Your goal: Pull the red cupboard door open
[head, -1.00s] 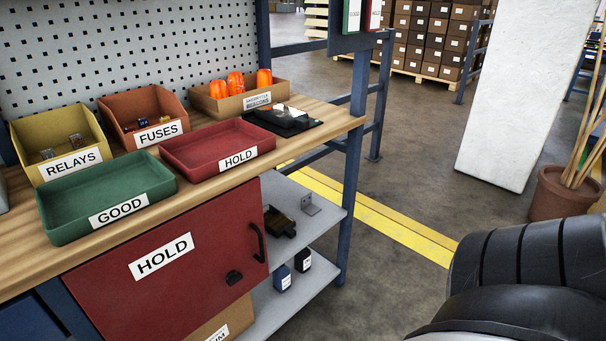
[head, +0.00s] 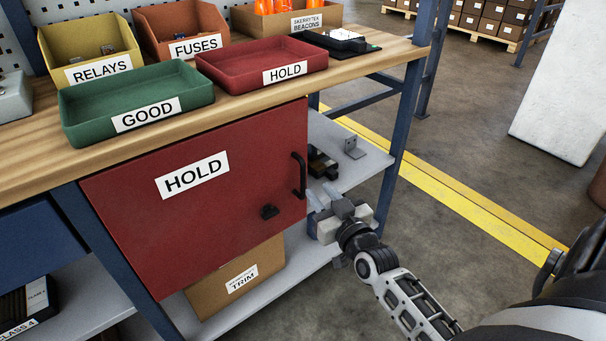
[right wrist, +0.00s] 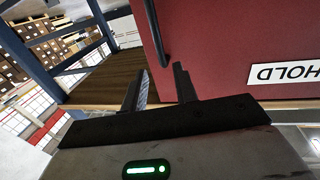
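The red cupboard door (head: 190,220) with a HOLD label hangs below the bench top and looks closed. Its black upright bar handle (head: 298,176) is near the right edge, with a dark latch (head: 269,211) lower down. My right gripper (head: 316,199) is just right of the door edge, near the handle's lower end. In the right wrist view the door (right wrist: 230,40) fills the upper right. There the gripper's fingers (right wrist: 161,85) are apart, with the handle (right wrist: 156,35) just beyond and between their tips. They do not grip it. My left gripper is out of view.
The bench top (head: 385,62) carries a green GOOD tray (head: 80,110), a red HOLD tray (head: 225,80) and bins. A blue post (head: 402,130) stands right of the grey shelf (head: 355,175). A TRIM carton (head: 215,300) sits under the door.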

